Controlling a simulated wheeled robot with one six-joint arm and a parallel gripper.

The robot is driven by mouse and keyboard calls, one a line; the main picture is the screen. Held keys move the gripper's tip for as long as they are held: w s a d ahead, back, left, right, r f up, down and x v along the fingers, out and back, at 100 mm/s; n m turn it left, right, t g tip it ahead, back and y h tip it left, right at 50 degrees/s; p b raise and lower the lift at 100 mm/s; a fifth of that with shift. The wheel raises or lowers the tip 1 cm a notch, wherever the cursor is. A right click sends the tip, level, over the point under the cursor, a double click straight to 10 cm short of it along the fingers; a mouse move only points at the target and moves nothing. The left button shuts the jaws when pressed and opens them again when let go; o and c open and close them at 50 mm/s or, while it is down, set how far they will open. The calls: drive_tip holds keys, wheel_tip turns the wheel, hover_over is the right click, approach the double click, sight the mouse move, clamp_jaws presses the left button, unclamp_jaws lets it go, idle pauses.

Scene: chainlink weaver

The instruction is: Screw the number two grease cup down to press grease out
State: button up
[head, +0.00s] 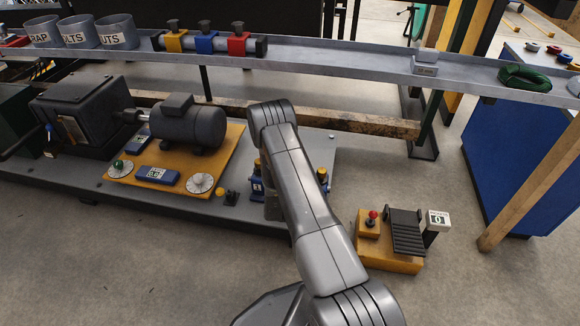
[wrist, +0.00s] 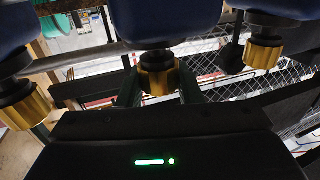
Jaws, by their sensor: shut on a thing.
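In the wrist view, three knurled brass grease cups sit on dark stems against blue blocks: a left cup (wrist: 25,108), a middle cup (wrist: 158,76) and a right cup (wrist: 263,52). My gripper (wrist: 158,84) is shut on the middle cup, with one dark finger on each side of it. No number shows on the blocks in this view. In the head view, my arm covers the gripper and the middle cup. An outer brass cup (head: 257,167) shows left of the arm, and another (head: 322,174) shows right of it.
A motor (head: 188,124) and a dark gearbox (head: 85,110) stand on the bench left of my arm. A long grey shelf (head: 340,64) runs behind it.

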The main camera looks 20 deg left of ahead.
idle(0.4)
drive_tip(key=o, duration=0.9)
drive_tip(key=shift+o, duration=0.2)
drive_tip(key=p+v, duration=0.4)
drive_tip(key=v, duration=1)
drive_tip(key=shift+a, duration=0.1)
drive_tip(key=b+x, duration=0.4)
drive_tip(key=x, duration=1)
